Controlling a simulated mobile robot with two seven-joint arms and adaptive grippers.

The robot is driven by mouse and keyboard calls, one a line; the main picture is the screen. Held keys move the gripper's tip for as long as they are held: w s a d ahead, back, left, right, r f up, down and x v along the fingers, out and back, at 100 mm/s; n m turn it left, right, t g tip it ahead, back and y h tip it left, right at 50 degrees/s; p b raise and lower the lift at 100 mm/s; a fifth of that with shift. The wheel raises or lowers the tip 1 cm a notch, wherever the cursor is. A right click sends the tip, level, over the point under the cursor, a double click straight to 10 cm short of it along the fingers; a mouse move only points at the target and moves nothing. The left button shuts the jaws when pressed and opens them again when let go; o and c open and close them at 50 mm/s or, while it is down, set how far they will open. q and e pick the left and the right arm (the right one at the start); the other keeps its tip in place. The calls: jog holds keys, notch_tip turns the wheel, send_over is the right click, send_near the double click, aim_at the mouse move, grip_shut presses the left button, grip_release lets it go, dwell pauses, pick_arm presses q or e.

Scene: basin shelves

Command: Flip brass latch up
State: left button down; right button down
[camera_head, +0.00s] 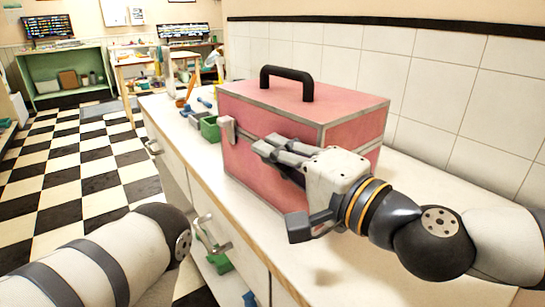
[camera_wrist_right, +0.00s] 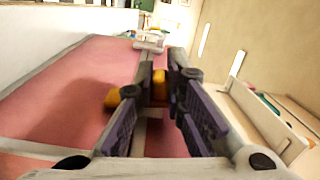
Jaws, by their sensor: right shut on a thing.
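The red toolbox (camera_head: 270,110) with grey metal edges and a black top handle (camera_head: 287,76) stands on the white counter. The brass latch (camera_wrist_right: 160,84) shows yellow between my right fingers in the wrist view. Another yellow piece (camera_wrist_right: 113,98) shows just left of the left finger; I cannot tell whether it is part of the same latch. My right gripper (camera_head: 270,148) is at the toolbox's front face, its fingers shut on the latch; it also shows in the wrist view (camera_wrist_right: 161,78). In the head view the gripper hides the latch.
A pale grey clasp (camera_head: 227,130) sits on the toolbox's front left edge. A green bin (camera_head: 210,128) and blue items stand left of the box. Drawer handles (camera_head: 212,236) stick out from the counter front. A tiled wall (camera_head: 420,75) runs behind. The checkered floor is open at left.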

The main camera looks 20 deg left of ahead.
jog(key=shift+w+m, duration=0.1)
jog(key=shift+m, duration=0.2)
dwell(0.4)
jog(key=c, duration=1.6)
grip_release()
jog(key=shift+c, duration=0.2)
jog(key=shift+d, duration=0.15)
jog(key=v, duration=1.2)
